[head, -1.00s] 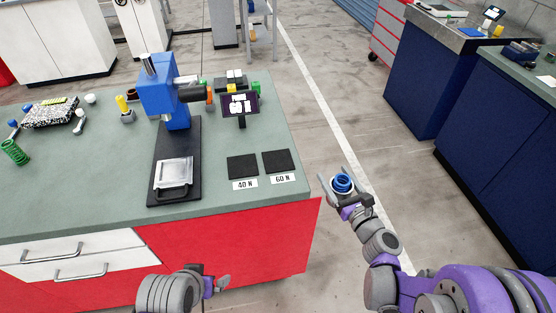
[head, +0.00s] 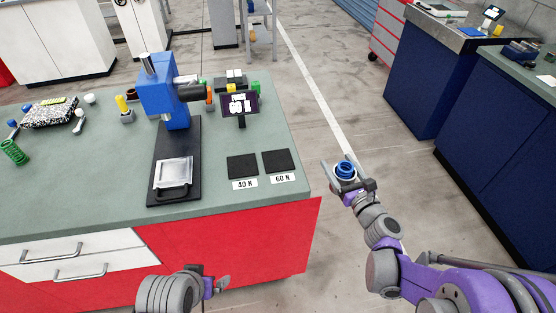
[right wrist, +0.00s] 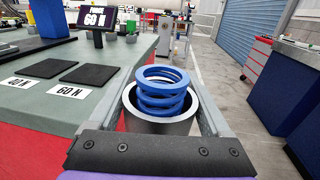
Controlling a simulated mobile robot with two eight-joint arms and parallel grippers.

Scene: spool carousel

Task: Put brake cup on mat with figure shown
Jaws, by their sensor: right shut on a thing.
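The brake cup (head: 347,177) is a grey metal cup with a blue coil spring (head: 346,169) standing in it. My right gripper (head: 340,164) is shut on the cup's sides and holds it upright over the floor, right of the bench. The cup also shows in the right wrist view (right wrist: 160,123) between the fingers. Two black mats lie on the bench: the 40 N mat (head: 242,166) and, right of it, the 60 N mat (head: 278,161). The display (head: 240,104) reads "60 N", clearest in the right wrist view (right wrist: 95,18). My left gripper (head: 222,286) is low before the bench, its opening unclear.
A blue press (head: 165,95) on a black base stands left of the mats on the green bench top (head: 100,180). Several small parts lie at the bench's left and back. Bare bench surrounds the mats. A dark blue cabinet (head: 400,90) stands to the right across the floor.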

